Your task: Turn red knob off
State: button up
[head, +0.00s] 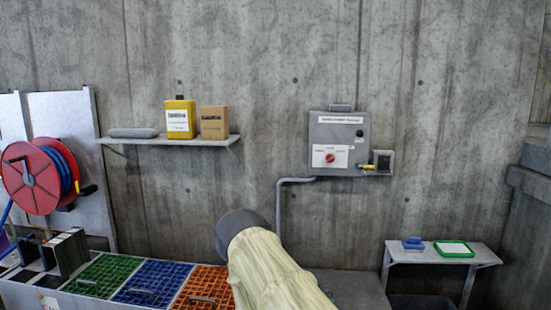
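The red knob (329,157) is small and round, on a white label plate in the lower half of a grey control box (326,132) on the concrete wall. Its exact turn position is too small to read. A dark green round button or light (360,133) sits to its upper right on the same box. My arm, in a pale cover with a dark grey joint, rises from the bottom centre, below and left of the box. My gripper is not visible in this view.
A grey conduit runs down from the box. A small holder (383,160) sits at its right. A wall shelf (165,141) holds a yellow container and a cardboard box. Green, blue and orange grates lie lower left, beside a red hose reel (32,175). A small table (470,256) stands lower right.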

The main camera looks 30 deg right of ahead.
aim_at(329, 157)
jog(key=u, duration=0.1)
jog(key=i, duration=0.9)
jog(key=z, duration=0.8)
jog(key=i, duration=0.7)
jog(key=z, duration=0.6)
